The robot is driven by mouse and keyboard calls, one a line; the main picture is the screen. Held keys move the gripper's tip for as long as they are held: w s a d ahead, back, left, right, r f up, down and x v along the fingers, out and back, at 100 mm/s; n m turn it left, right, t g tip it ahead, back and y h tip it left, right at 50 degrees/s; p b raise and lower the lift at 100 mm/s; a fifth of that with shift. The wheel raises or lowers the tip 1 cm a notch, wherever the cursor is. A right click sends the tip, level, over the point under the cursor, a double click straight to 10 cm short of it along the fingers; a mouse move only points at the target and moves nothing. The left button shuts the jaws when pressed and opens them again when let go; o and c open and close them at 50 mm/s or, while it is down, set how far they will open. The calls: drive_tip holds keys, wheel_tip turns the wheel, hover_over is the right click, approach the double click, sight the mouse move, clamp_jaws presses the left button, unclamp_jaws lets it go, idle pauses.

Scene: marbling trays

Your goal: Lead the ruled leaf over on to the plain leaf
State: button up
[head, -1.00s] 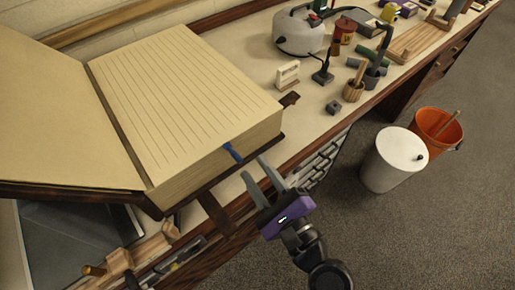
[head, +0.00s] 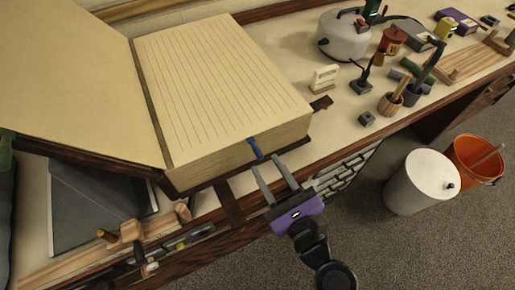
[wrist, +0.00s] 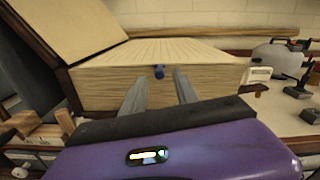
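The plain leaf (head: 70,75) lies on the left, sloping up. In the wrist view the fingers (wrist: 157,88) point at the block, one on each side of the ribbon.
A white bin (head: 420,182) and an orange bucket (head: 478,160) stand on the floor. Wooden tools (head: 130,232) lie at the bench's lower left.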

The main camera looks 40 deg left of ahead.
sight(257, 150)
drive_tip(key=shift+x, duration=2.85)
drive_tip(key=shift+c, duration=0.3)
clamp_jaws()
